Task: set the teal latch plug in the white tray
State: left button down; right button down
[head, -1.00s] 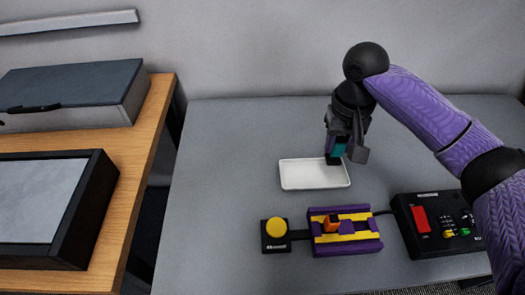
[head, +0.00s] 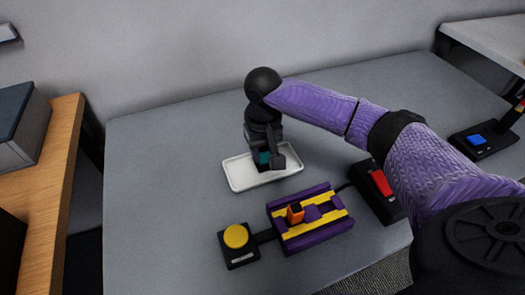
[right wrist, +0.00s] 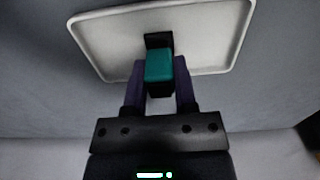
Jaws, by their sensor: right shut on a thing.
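The teal latch plug (right wrist: 159,66) is a teal block with a black end, between the two fingers of my right gripper (right wrist: 160,85) in the right wrist view. The gripper is shut on it. In the head view my right gripper (head: 264,160) points down over the white tray (head: 240,181), with a bit of the teal plug (head: 262,157) showing. The tray (right wrist: 100,30) lies behind the plug in the right wrist view. I cannot tell whether the plug touches the tray floor. My left gripper is not in view.
A purple and yellow fixture (head: 318,232) with an orange part stands in front of the tray. A yellow button box (head: 237,240) is at its left and a box with a red switch (head: 381,185) at its right. Grey table to the left is clear.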

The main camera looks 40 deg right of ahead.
aim_at(263, 150)
jog(key=shift+c, duration=2)
grip_release()
pick_arm(q)
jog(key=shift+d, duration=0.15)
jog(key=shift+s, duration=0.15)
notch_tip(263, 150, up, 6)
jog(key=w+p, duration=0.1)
jog(key=p, duration=0.5)
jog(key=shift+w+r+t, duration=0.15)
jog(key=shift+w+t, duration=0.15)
pick_arm(e)
notch_tip(263, 150, up, 12)
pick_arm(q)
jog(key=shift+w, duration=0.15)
pick_arm(e)
jog(key=shift+r, duration=0.1)
